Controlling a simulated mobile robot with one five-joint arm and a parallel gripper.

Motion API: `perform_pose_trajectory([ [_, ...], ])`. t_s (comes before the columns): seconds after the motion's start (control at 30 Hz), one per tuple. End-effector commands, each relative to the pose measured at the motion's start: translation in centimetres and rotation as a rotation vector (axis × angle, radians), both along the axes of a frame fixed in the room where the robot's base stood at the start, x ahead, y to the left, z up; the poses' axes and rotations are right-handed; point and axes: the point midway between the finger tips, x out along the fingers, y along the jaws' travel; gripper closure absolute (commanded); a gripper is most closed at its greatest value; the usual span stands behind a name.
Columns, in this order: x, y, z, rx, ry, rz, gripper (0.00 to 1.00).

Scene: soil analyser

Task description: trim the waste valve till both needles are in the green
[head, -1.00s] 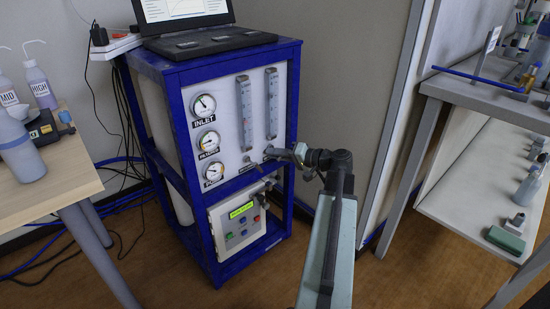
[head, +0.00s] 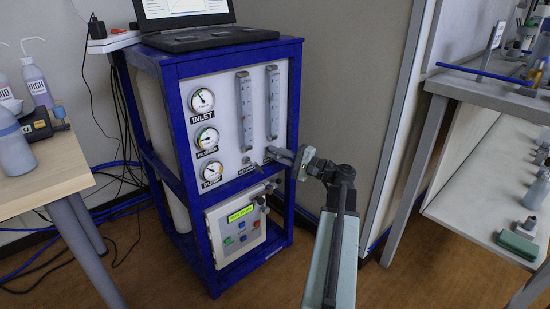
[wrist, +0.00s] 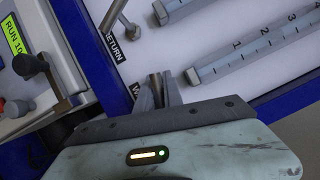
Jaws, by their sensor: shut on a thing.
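The analyser's white front panel (head: 225,125) carries three round gauges: the top INLET gauge (head: 202,100), a middle gauge (head: 207,138) and a bottom gauge (head: 212,172). Their needles are too small to place surely against the coloured bands. My gripper (head: 270,152) is at the panel's lower right, below the flow tubes. In the wrist view my gripper (wrist: 160,88) is shut on the waste valve (wrist: 155,80), of which only a bit of stem shows between the jaws. The label beside it, starting "WA", is partly hidden by the jaws. The RETURN valve (wrist: 128,24) stands apart to the upper left.
Two flow tubes (head: 244,112) and (head: 273,103) rise above my gripper. A lower control box (head: 238,228) with a lit display and knobs is close beneath. The blue frame (head: 298,115) edges the panel. A laptop (head: 188,25) sits on top.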

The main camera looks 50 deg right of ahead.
Motion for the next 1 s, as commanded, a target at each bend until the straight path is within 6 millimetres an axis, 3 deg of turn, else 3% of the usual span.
perform_pose_trajectory([
  [0.63, -0.04, -0.10, -0.01, 0.049, -0.002, -0.003, 1.00],
  [0.7, -0.04, -0.10, 0.00, 0.050, -0.003, -0.003, 0.72],
  [0.73, -0.04, -0.10, 0.00, 0.050, -0.003, -0.003, 0.67],
  [1.0, -0.04, -0.07, 0.02, 0.050, -0.003, -0.002, 0.67],
])
